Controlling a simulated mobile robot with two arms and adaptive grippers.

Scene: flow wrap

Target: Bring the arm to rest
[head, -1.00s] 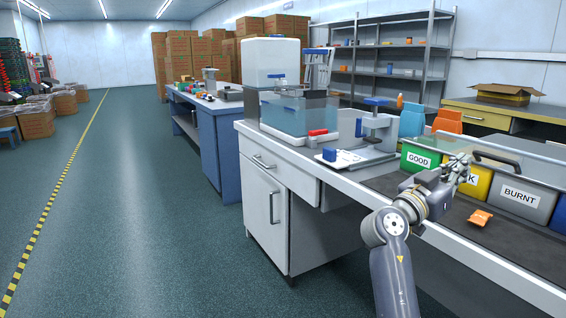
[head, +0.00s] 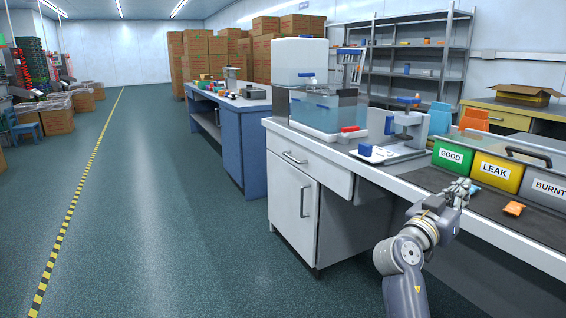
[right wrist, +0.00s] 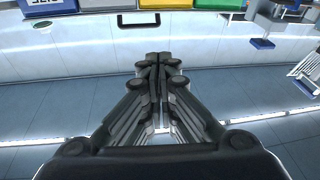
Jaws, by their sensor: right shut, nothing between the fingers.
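My right arm reaches up from the bottom of the head view. My right gripper (head: 465,186) is at the front edge of the right-hand bench, near the green GOOD bin (head: 452,156). In the right wrist view the gripper (right wrist: 158,58) shows its fingers together with nothing between them. Beyond the fingers there is the pale cabinet front and the floor. My left gripper is in neither view.
The yellow LEAK bin (head: 497,171) and grey BURNT bin (head: 545,188) stand on the bench. An orange packet (head: 514,208) lies on the dark mat before them. A clear water tank (head: 325,108) and a press (head: 408,125) stand further left. The floor (head: 170,190) at left is clear.

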